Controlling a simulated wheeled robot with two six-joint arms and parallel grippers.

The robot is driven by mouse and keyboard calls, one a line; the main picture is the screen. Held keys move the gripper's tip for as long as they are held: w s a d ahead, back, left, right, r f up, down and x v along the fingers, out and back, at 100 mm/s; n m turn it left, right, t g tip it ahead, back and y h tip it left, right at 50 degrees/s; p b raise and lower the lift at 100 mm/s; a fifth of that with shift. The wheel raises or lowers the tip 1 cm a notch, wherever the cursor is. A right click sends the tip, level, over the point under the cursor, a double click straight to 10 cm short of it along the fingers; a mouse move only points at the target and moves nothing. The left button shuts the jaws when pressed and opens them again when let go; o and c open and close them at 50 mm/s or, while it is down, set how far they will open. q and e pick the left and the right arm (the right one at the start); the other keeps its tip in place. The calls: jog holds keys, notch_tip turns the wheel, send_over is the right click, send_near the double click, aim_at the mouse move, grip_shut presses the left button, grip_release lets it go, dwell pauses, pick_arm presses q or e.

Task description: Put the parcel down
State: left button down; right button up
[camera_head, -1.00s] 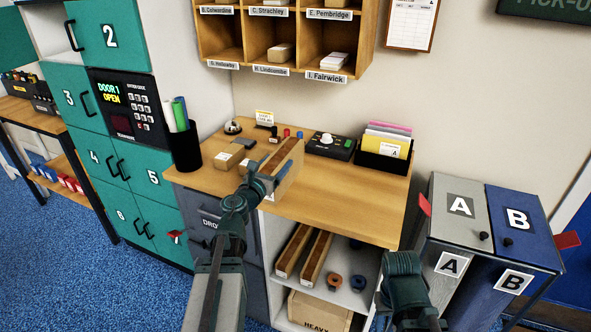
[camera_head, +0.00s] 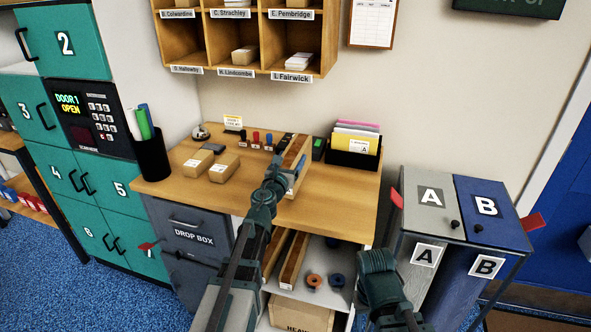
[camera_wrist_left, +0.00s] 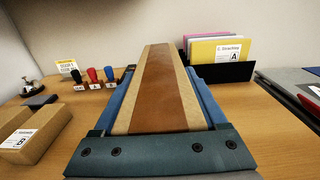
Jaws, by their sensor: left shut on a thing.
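My left gripper (camera_head: 287,182) is shut on a long tan parcel (camera_head: 297,152) with a brown tape stripe along its top. In the left wrist view the parcel (camera_wrist_left: 160,88) lies between the blue fingers and points away toward the wall. It is over the wooden counter (camera_head: 335,195), right of the stamps. I cannot tell whether its underside touches the counter. Of my right arm only a dark teal part shows at the lower right; no right fingers are visible.
Two small cartons (camera_head: 223,168), a bell (camera_head: 200,132) and several stamps (camera_head: 255,140) stand left of the parcel. A black file holder (camera_head: 352,158) with envelopes stands to the right, and a dark device (camera_head: 319,148) is close beside the parcel. The front right counter is bare.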

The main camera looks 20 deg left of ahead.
pick_arm(q)
jog(key=shift+w+d, duration=0.15)
jog(key=shift+w, duration=0.05)
jog(key=shift+w+d, duration=0.2)
jog(key=shift+d, duration=0.05)
jog(key=f+b, duration=0.1)
jog(key=f, duration=0.1)
jog(key=f+b, duration=0.1)
jog(key=b, duration=0.1)
jog(key=shift+w+d+f+b, duration=0.15)
jog(key=shift+d+f+b, duration=0.05)
jog(key=shift+f+b, duration=0.15)
pick_arm(e)
notch_tip(320, 180, down, 4)
jog(key=shift+r, duration=0.2)
pick_arm(q)
jog(key=shift+f, duration=0.15)
grip_release()
pick_arm(e)
jog(key=shift+f, duration=0.1)
pick_arm(q)
jog(key=shift+r, duration=0.2)
